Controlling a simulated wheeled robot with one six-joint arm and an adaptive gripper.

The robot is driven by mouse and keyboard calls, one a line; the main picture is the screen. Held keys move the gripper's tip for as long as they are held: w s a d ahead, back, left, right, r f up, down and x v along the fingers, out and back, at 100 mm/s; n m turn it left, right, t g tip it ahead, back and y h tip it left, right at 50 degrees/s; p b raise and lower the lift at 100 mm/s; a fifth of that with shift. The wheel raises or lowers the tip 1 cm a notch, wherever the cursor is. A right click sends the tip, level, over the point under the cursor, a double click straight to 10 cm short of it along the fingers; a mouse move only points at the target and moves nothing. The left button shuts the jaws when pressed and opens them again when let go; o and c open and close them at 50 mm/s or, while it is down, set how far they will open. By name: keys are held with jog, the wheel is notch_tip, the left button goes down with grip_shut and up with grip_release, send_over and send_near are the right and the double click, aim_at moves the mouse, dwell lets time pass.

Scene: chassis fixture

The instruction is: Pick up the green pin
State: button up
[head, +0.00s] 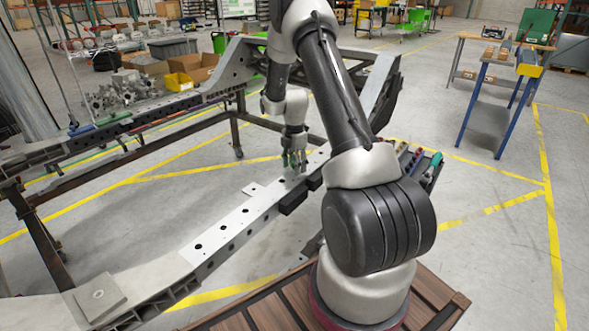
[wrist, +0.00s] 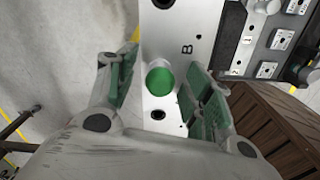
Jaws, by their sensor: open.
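The green pin (wrist: 160,78) shows in the wrist view as a round green top with a pale body, at the near face of the light grey chassis rail (wrist: 158,30). My gripper (wrist: 157,86) is open, with one green-padded finger on each side of the pin and a gap to it on both sides. In the head view my gripper (head: 294,160) points down over the far part of the rail (head: 235,222). The pin cannot be told apart from the green finger pads there. How deep the pin sits is hidden.
A dark holder with coloured handles (head: 425,165) stands right of the rail, behind my arm. A black panel with pale fittings (wrist: 262,45) lies right of the rail in the wrist view. A blue-legged workbench (head: 490,85) stands at the back right. Open floor lies left of the rail.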

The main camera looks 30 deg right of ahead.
grip_shut()
notch_tip(320, 180, up, 10)
jog(key=shift+r, duration=0.1)
dwell(0.5)
notch_tip(320, 180, up, 6)
dwell(1.0)
jog(key=shift+r, duration=0.1)
